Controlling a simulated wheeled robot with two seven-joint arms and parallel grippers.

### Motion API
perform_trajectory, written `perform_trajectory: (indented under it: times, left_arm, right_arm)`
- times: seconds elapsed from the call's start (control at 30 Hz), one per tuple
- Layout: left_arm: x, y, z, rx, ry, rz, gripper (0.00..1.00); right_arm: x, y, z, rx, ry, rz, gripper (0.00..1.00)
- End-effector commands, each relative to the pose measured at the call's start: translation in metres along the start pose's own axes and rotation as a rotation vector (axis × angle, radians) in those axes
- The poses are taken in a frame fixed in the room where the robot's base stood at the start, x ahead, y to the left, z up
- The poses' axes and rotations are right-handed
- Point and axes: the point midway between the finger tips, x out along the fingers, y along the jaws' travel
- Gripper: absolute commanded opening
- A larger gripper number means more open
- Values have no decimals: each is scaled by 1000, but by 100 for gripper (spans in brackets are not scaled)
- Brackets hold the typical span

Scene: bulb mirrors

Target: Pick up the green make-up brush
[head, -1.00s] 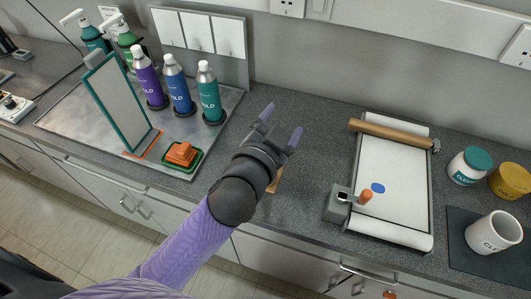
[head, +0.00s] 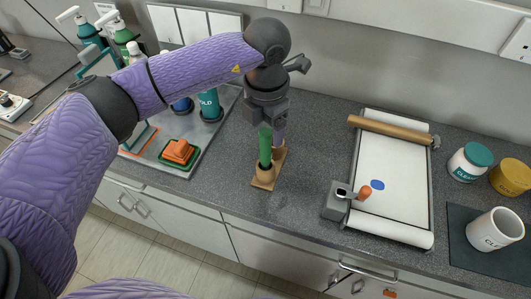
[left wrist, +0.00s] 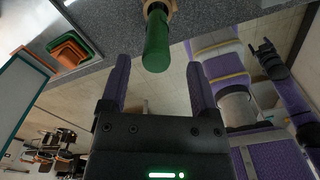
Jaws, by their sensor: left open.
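The green make-up brush (head: 265,146) stands upright in a small wooden holder (head: 263,183) near the counter's front edge. The other finger is hard to make out. In the left wrist view, the brush (left wrist: 156,42) lies between the lines of the two spread fingers, near their tips, and the left gripper (left wrist: 157,62) is open and empty. My right gripper (left wrist: 264,55) seems to show small and dark at the right of that view; its jaws are unclear.
An orange item in a green tray (head: 178,152) sits left of the holder. Several bottles, one teal (head: 209,104), stand behind on a metal tray. A white board with a wooden roller (head: 390,133) lies to the right, beyond bare counter.

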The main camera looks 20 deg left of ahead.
Motion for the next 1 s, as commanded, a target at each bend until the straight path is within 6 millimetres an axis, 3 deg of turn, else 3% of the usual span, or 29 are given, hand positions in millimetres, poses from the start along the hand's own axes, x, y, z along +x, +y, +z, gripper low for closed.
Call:
perform_trajectory:
  times: [0.23, 0.47, 0.8, 0.83, 1.0]
  left_arm:
    - [46, 4, 2, 2, 2, -3, 78]
    - [49, 4, 3, 3, -2, -3, 76]
    - [49, 4, 3, 4, -2, -3, 4]
    - [49, 4, 3, 3, -2, -3, 0]
    - [49, 4, 3, 4, -2, -4, 0]
  right_arm:
    - [11, -1, 2, 0, -4, -1, 77]
    - [10, 0, 2, -2, -3, -1, 77]
    - [10, 0, 2, -2, -3, -1, 77]
    - [10, 0, 2, -2, -3, -1, 77]
    - [10, 0, 2, -2, -3, -1, 77]
